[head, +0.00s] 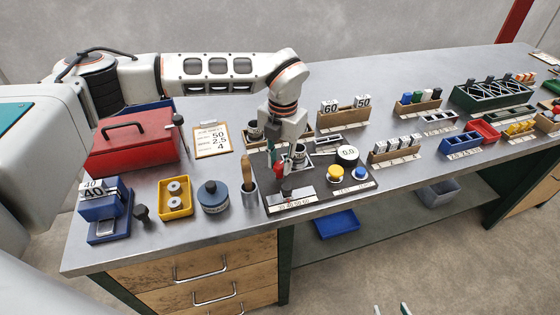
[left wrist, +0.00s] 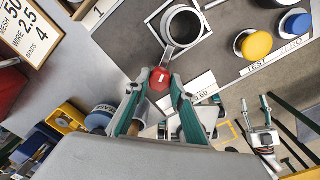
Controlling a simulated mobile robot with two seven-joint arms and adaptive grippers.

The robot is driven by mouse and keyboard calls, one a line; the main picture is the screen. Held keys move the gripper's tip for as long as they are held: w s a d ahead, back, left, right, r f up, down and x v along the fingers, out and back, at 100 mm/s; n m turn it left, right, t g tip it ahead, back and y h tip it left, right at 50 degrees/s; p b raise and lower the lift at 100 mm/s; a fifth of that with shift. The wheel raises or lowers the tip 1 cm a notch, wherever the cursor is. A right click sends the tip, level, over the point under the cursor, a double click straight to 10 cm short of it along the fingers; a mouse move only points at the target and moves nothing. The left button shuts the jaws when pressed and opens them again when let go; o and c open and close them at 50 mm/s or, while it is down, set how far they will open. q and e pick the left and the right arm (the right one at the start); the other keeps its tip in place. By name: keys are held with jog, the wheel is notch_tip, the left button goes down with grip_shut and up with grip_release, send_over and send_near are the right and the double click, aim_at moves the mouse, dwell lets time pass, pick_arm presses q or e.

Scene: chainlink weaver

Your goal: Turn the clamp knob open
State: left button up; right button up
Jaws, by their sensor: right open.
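The clamp knob (left wrist: 160,80) is a red ball at the end of a short grey lever. The lever joins a grey metal ring (left wrist: 183,27) on a dark panel (left wrist: 120,25). In the left wrist view, the fingertips of my left gripper (left wrist: 161,84) lie on both sides of the knob and appear closed on it. In the head view, my left gripper (head: 284,167) reaches down over the panel's left part and the knob (head: 279,169) shows partly beside it. My right gripper (head: 391,309) shows only its tips, apart and empty, at the bottom edge.
The panel carries a yellow button (head: 335,173), a blue button (head: 360,172) and a round display (head: 347,155) reading 0.0. A tool cup (head: 249,194) and a grey-blue canister (head: 212,197) stand close to its left. A red toolbox (head: 132,142) is further left. Racks fill the right side.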

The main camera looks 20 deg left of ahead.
pick_arm(q)
jog(key=shift+o, duration=0.2)
jog(key=shift+n, duration=0.3)
jog(key=n+b, duration=0.2)
jog(key=n, duration=0.1)
jog(key=shift+n, duration=0.3)
jog(key=n+b, duration=0.1)
jog(key=n, duration=0.8)
jog(key=shift+n+b, duration=0.35)
jog(key=shift+n, duration=1.95)
jog(key=o, duration=1.1)
